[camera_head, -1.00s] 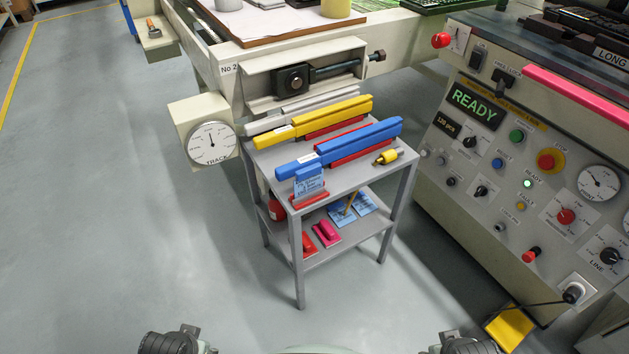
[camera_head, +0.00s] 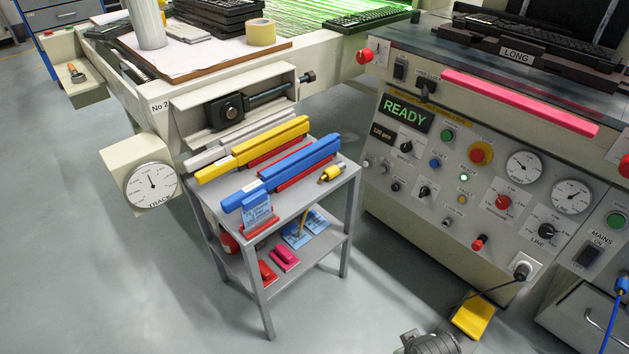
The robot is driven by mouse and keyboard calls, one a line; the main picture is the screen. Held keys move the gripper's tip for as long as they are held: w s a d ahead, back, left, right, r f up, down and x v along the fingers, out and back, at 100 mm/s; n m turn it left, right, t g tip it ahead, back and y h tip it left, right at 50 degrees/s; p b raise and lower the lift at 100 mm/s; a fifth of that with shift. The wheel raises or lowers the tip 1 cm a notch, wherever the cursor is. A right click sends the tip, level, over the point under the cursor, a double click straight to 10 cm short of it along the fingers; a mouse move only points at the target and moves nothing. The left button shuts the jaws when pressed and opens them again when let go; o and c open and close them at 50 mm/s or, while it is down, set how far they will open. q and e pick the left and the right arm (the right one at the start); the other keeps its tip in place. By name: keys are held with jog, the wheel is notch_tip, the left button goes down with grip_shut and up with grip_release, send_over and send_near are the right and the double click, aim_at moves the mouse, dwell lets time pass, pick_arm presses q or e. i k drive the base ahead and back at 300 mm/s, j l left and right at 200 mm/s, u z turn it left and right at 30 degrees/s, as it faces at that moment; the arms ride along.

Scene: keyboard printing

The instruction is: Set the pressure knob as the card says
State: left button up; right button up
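A blue card (camera_head: 257,211) stands in a red holder on the grey side table. Its print is too small to read. On the machine's control panel, a red knob (camera_head: 502,202) sits on a white scale plate below a round gauge (camera_head: 524,167). A black knob (camera_head: 547,231) with a plate marked LINE is to its right, below a second gauge (camera_head: 572,196). The small knob labels are not legible, so I cannot tell which is the pressure knob. Only a dark rounded part of my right arm shows at the bottom edge, far from the panel; no fingers show. My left gripper is out of view.
The grey side table (camera_head: 327,181) stands left of the panel with yellow and blue bars on top. A READY display (camera_head: 405,113), a yellow-backed red button (camera_head: 481,152) and a pink bar (camera_head: 520,103) are on the machine. A yellow pedal (camera_head: 474,318) is on the floor.

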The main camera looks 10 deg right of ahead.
aim_at(502, 202)
jog(key=z, duration=1.15)
jog(key=k+j+z, duration=0.25)
jog(key=i+l, duration=0.05)
